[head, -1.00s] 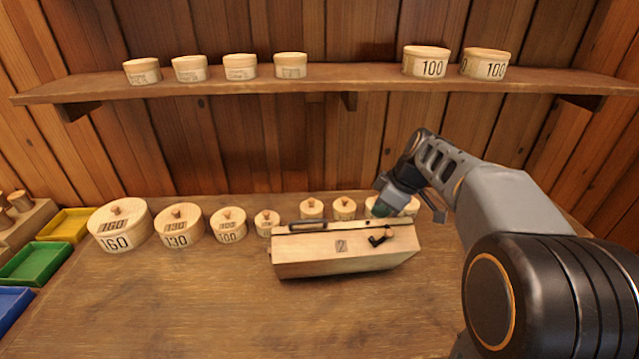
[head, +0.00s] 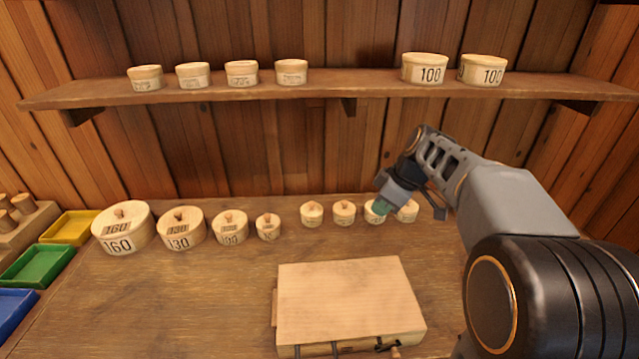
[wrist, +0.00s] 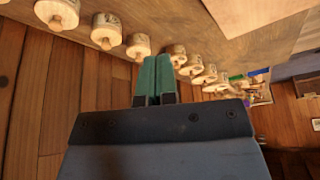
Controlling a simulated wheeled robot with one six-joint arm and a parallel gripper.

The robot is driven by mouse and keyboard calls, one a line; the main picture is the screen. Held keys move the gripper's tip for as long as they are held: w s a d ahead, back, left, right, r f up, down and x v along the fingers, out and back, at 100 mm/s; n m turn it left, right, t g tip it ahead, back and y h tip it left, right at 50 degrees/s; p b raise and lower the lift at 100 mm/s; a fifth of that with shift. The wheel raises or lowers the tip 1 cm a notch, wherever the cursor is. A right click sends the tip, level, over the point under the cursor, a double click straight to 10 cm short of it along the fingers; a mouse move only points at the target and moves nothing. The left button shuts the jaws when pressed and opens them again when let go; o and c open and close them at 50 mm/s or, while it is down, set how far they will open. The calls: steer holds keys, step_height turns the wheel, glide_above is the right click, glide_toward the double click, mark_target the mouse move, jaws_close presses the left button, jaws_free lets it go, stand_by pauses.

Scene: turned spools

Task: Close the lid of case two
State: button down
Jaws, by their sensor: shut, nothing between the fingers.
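The wooden case (head: 350,295) lies on the bench near the front middle in the head view, with a broad plain face up. Dark fittings show along its near edge, and a small wooden tab sticks out at its left side. No number is visible on it now, and I cannot tell whether its lid is fully shut. A pale wooden face (wrist: 245,12) at the top of the wrist view seems to be the same case. My gripper (head: 378,208) has green fingers, shut and empty (wrist: 154,60). It is behind the case, apart from it, by the small lidded pots.
Lidded round boxes marked 160 (head: 120,240), 130 (head: 181,241) and smaller ones line the bench's back. Small pots (head: 344,213) stand close to my gripper. A shelf (head: 330,92) holds more boxes. Coloured trays (head: 38,264) lie left. Bench left of the case is clear.

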step_height(320, 180, up, 6)
steer(key=p, duration=0.4)
steer(key=shift+r, duration=0.25)
stand_by(0.3)
steer(key=s+f+m+h, duration=0.2)
steer(key=s+f+m, duration=0.2)
steer(key=s+m, duration=0.2)
steer(key=s+f+m+t+h, duration=0.1)
steer(key=s+f+m, duration=0.3)
steer(key=s, duration=0.7)
steer(key=shift+a+m+h, duration=0.4)
steer(key=shift+m+h, duration=0.1)
steer(key=shift+m, duration=0.4)
